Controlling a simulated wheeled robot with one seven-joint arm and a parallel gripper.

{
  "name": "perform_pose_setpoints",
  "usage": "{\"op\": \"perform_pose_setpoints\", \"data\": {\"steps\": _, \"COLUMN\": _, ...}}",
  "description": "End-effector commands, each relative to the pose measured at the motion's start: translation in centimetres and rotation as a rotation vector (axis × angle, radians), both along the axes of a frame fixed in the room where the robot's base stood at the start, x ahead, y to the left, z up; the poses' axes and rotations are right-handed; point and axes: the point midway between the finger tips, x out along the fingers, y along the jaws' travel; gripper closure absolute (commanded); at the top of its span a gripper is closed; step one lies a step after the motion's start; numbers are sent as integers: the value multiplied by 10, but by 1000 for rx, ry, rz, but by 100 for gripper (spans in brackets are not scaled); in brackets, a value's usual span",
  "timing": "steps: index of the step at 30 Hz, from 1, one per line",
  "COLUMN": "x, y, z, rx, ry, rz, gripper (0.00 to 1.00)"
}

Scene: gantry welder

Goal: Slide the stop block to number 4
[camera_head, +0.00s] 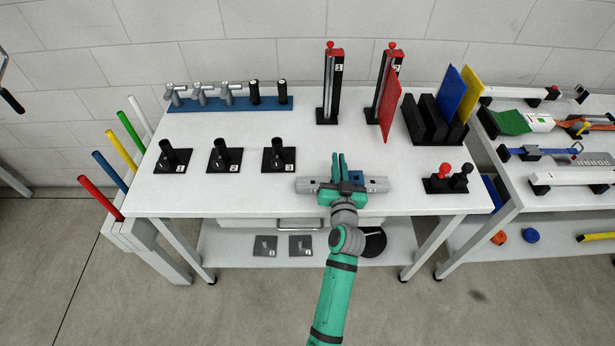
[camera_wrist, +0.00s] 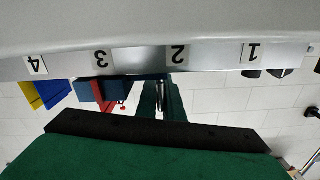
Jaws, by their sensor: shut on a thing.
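A light grey rail (camera_head: 377,184) lies along the front edge of the white table. A dark stop block (camera_head: 353,187) sits on it, a little right of its middle. My gripper (camera_head: 340,163) is at the rail and shut on the stop block, with its green fingers pointing to the back. In the wrist view, which is upside down, the rail (camera_wrist: 215,55) carries the labels 4 (camera_wrist: 35,64), 3 (camera_wrist: 102,58), 2 (camera_wrist: 177,55) and 1 (camera_wrist: 252,53). The fingers (camera_wrist: 162,98) there are between 3 and 2, nearer 2. The gripped part is mostly hidden.
Red and black knobs (camera_head: 452,178) stand right of the rail, and numbered black holders (camera_head: 279,158) stand left. Two upright slides (camera_head: 331,90) and a black rack (camera_head: 424,125) with coloured boards are behind. The tabletop directly behind the rail is clear.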

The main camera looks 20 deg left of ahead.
Motion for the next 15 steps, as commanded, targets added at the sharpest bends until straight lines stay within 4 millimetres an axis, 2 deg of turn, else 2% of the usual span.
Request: {"op": "perform_pose_setpoints", "data": {"steps": 15, "x": 8, "y": -27, "z": 1, "rx": 2, "ry": -1, "rz": -3, "gripper": 100}}
